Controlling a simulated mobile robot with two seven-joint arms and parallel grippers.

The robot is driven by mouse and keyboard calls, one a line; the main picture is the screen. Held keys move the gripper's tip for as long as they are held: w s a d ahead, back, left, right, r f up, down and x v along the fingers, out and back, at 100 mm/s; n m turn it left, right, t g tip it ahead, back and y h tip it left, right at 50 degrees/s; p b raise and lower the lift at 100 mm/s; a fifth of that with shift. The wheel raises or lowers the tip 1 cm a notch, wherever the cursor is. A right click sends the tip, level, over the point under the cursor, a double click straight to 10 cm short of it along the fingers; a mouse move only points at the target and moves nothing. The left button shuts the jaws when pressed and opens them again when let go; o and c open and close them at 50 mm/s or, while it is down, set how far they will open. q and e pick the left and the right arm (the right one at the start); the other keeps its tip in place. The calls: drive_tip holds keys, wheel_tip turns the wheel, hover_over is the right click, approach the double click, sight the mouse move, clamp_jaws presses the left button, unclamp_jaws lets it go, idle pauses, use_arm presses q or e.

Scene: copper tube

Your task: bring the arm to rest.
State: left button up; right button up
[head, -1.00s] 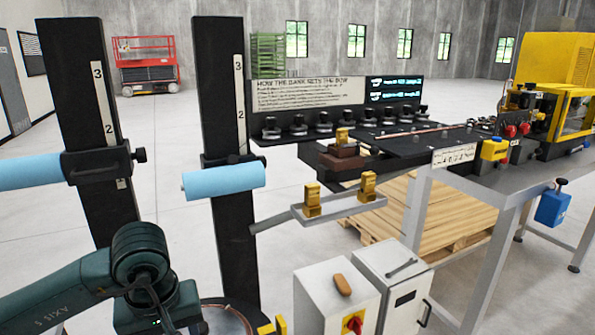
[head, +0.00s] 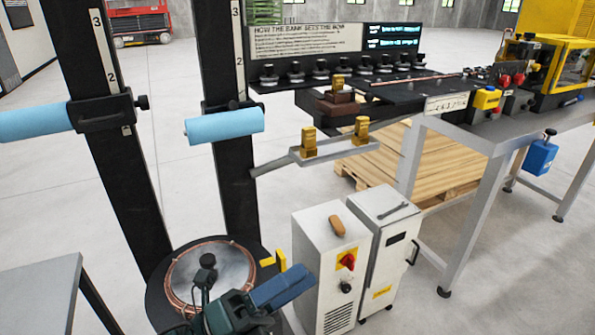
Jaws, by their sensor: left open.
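My left gripper (head: 243,290) shows at the bottom of the head view, dark teal with a blue part angled up to the right. It is open, and I see nothing held in it. It is in front of a round dark turntable (head: 157,300) with a ring of copper tube (head: 171,283) around a grey disc, and it hides part of its front right. I cannot tell if it touches the disc. A straight copper tube (head: 410,80) lies along the bench at the back. My right gripper is not in view.
Two dark posts (head: 97,200) carry blue rollers (head: 225,126). A white control cabinet (head: 325,265) with a red switch stands right of my gripper. A grey table (head: 38,295) is at lower left. A bench with a yellow machine (head: 562,65) is at right.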

use_arm(q)
drive_tip(key=w+a+f+n+t+y, duration=0.1)
drive_tip(key=a+f+n+t+y, duration=0.35)
drive_tip(key=f+n+y, duration=0.55)
drive_tip(key=w+a+f+n+t+y, duration=0.1)
drive_tip(key=a+f+n+t+y, duration=0.35)
drive_tip(key=n, duration=1.05)
drive_tip(key=s+a+f+n+g+y, duration=0.1)
drive_tip(key=s+a+f+n+g, duration=0.1)
drive_tip(key=f, duration=0.4)
drive_tip(key=s+a+f+n+g+y, duration=0.2)
drive_tip(key=s+f+n+g, duration=0.3)
drive_tip(key=s+f+n, duration=0.1)
drive_tip(key=shift+s+a+f+p, duration=0.25)
drive_tip(key=shift+s+f+p, duration=0.1)
drive_tip(key=shift+f, duration=0.25)
